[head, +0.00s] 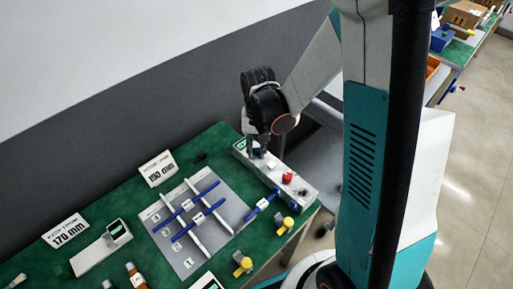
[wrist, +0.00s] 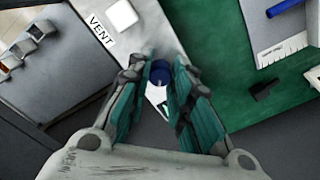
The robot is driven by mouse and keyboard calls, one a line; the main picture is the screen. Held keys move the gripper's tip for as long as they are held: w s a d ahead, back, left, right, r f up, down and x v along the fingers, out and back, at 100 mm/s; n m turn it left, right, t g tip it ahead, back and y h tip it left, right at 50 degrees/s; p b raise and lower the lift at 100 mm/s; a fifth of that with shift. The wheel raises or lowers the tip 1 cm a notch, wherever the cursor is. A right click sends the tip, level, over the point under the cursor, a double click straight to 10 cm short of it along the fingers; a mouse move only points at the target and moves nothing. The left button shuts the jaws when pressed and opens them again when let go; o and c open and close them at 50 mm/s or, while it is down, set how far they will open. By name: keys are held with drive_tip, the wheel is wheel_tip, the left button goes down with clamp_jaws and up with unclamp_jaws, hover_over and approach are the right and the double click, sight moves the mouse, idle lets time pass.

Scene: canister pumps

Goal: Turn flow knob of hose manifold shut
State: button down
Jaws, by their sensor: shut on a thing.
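The hose manifold (head: 304,193) is a long light-grey box at the right end of the green table in the head view. In the wrist view its pale top (wrist: 155,28) bears the printed word VENT. A round dark-blue knob (wrist: 161,73) stands on it, between my fingertips. My gripper (wrist: 160,80) is shut on this blue knob, one teal-padded finger on each side. In the head view my gripper (head: 257,148) points down over the far half of the manifold and hides the knob. A white label beside the knob is partly covered by the fingers.
A white square knob (wrist: 121,14) sits near the VENT print, and a red knob (head: 287,178) is farther along the manifold. Blue fittings and yellow-topped parts (head: 243,265) lie nearby. A grey board (head: 225,190) with blue-handled bars is to the left.

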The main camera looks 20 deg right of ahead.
sight(257, 149)
drive_tip(key=n+b, duration=0.1)
drive_tip(key=n, duration=0.6)
idle(0.5)
drive_tip(key=c, duration=1.4)
unclamp_jaws()
wheel_tip(257, 149, up, 12)
drive_tip(key=shift+d, duration=0.15)
drive_tip(key=shift+r, duration=0.1)
